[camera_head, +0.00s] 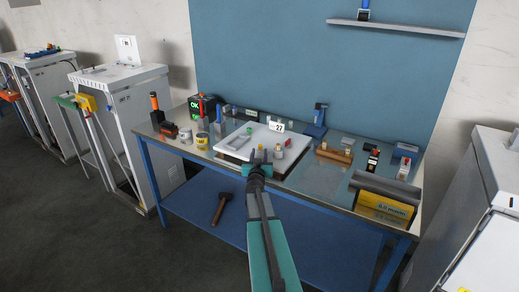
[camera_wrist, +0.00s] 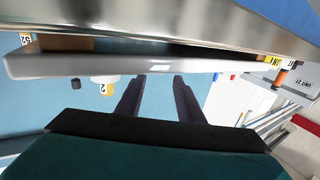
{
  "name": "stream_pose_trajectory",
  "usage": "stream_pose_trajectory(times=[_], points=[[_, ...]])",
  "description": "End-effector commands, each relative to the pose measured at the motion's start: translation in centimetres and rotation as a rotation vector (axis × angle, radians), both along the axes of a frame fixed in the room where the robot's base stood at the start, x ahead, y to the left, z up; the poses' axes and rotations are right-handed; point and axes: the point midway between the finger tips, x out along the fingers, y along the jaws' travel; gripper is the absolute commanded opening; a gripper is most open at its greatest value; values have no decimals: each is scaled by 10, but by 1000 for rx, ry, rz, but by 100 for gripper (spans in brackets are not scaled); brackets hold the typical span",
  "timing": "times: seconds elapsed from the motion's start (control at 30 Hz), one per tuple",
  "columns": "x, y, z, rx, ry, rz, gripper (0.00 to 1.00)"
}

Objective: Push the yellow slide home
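My gripper (camera_head: 266,154) is over the front edge of the white board (camera_head: 238,142) on the workbench. In the wrist view its two dark fingers (camera_wrist: 156,76) are apart with nothing between them, and the board's pale edge (camera_wrist: 110,66) lies just beyond their tips. I cannot tell for sure which thing is the yellow slide. A yellow block (camera_head: 87,103) sits on the front of a grey cabinet at the left, and a yellow panel (camera_head: 385,206) with lettering is at the bench's right front. Both are apart from my gripper.
Cans (camera_head: 202,140), an orange-handled tool (camera_head: 168,129) and a dark box reading OK (camera_head: 197,107) stand at left. A wooden block (camera_head: 334,154) is at right. A hammer (camera_head: 221,208) lies on the lower shelf.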

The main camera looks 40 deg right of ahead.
Motion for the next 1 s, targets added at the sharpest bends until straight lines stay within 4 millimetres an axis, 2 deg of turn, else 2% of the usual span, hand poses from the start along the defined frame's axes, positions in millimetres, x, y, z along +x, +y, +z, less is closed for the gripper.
stream_pose_trajectory(times=[0.5,1.0], points=[[25,-30,0,0,0,0,34],[28,-33,0,1,-1,0,34]])
